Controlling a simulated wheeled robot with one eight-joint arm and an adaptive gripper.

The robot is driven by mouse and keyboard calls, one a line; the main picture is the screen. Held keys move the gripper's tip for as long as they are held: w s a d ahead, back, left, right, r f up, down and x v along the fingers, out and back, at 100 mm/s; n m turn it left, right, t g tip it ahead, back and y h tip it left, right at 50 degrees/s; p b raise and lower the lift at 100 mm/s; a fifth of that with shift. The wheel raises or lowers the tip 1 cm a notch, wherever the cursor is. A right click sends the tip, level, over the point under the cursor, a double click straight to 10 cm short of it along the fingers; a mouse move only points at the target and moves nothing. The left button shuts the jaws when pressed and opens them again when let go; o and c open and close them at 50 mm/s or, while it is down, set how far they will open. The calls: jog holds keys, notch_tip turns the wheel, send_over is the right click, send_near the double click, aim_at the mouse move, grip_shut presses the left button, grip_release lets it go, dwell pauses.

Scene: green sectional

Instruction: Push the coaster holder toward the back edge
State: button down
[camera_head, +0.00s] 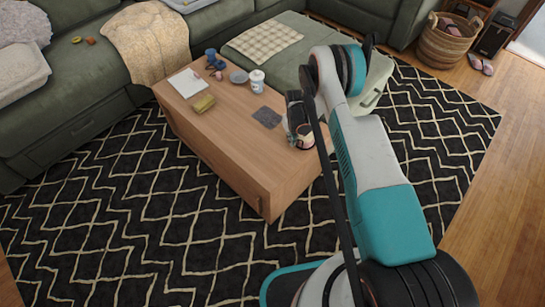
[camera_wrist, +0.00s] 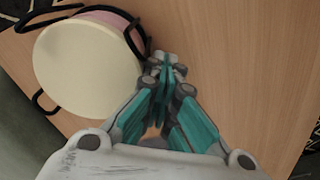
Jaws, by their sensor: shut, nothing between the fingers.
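The coaster holder (camera_wrist: 88,68) fills the upper left of the wrist view. It shows a round cream top, a pink side and a black wire frame with loops. My gripper (camera_wrist: 166,66) is shut and empty, low over the wooden table, just right of the holder. Its fingertips are close to the black wire; I cannot tell whether they touch. In the head view the holder (camera_head: 305,140) is partly hidden by my arm, near the table's right side. The wooden table (camera_head: 233,135) lies under it.
A dark flat square (camera_head: 267,117) lies left of my gripper on the table. A white cup (camera_head: 257,82), a grey dish (camera_head: 239,77), a blue mug (camera_head: 211,56), a yellowish box (camera_head: 204,104) and white paper (camera_head: 187,83) lie farther left. The table's near part is clear.

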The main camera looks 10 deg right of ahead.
dwell(0.3)
notch_tip(320, 180, up, 9)
jog(key=s+a+p, duration=0.1)
jog(key=p, duration=0.1)
jog(key=shift+a+p, duration=0.3)
jog(key=shift+p, duration=0.1)
dwell(0.5)
jog(key=shift+s, duration=0.1)
dwell(0.3)
